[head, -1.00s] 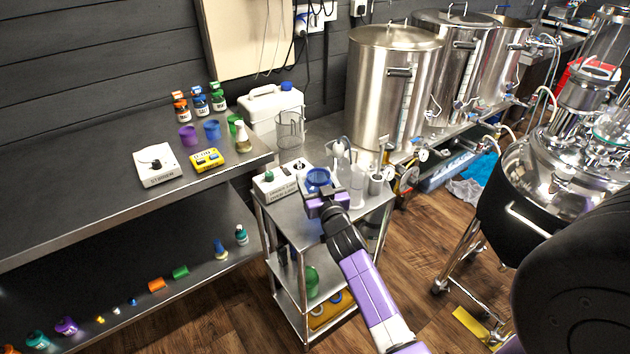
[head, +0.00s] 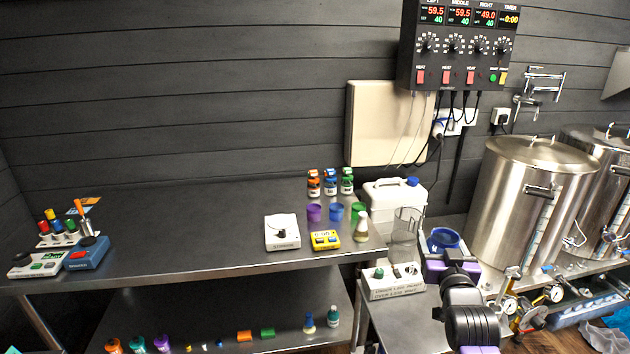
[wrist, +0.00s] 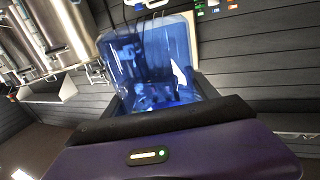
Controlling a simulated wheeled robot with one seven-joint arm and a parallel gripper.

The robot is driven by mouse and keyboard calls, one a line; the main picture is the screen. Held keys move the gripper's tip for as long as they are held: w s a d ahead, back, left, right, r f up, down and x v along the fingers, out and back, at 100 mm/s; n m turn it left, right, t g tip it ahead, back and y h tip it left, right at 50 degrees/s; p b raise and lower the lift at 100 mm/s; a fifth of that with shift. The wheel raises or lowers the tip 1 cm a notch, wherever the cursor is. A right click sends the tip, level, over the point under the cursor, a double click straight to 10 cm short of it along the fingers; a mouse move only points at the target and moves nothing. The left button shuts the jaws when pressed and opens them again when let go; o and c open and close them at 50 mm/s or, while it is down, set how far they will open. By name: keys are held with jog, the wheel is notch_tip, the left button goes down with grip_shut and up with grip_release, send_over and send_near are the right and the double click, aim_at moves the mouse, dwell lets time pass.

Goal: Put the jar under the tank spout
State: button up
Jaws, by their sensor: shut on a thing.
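The jar (head: 443,239) is blue and see-through. It shows in the head view above the steel cart, and large in the wrist view (wrist: 150,55). My gripper (head: 441,262) is shut on it; in the wrist view the dark fingers (wrist: 160,108) lie across its near side. The nearest steel tank (head: 530,205) stands to the right of the jar, with valve fittings and gauges low at its front. I cannot clearly make out its spout. The jar is apart from the tank, to its left.
A white pump box (head: 398,281) and a clear beaker (head: 406,230) stand just left of my gripper. A white canister (head: 395,200) is behind. A second tank (head: 600,185) stands farther right. The long steel bench (head: 180,240) fills the left side.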

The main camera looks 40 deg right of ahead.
jog(key=shift+r, duration=0.35)
jog(key=w+a+f+n+t+y, duration=0.2)
jog(key=w+a+f+y, duration=0.15)
jog(key=a, duration=0.45)
jog(key=w+a+f+n+t+y, duration=0.2)
jog(key=w+a+f, duration=0.2)
jog(key=a, duration=0.5)
jog(key=w+a+f+n+t+y, duration=0.1)
jog(key=w+a+f+n+y, duration=0.2)
jog(key=a, duration=0.5)
jog(key=s+a+f+n+t+y, duration=0.1)
jog(key=a+f+y, duration=0.1)
jog(key=a+f, duration=0.5)
jog(key=s+a+f+n+y, duration=0.1)
jog(key=a+f+n+y, duration=0.15)
jog(key=a, duration=0.85)
jog(key=s+a+f, duration=0.1)
jog(key=s+f, duration=0.4)
jog(key=shift+a+f+m+y, duration=0.3)
jog(key=shift+m+y, duration=0.05)
jog(key=shift+y, duration=0.05)
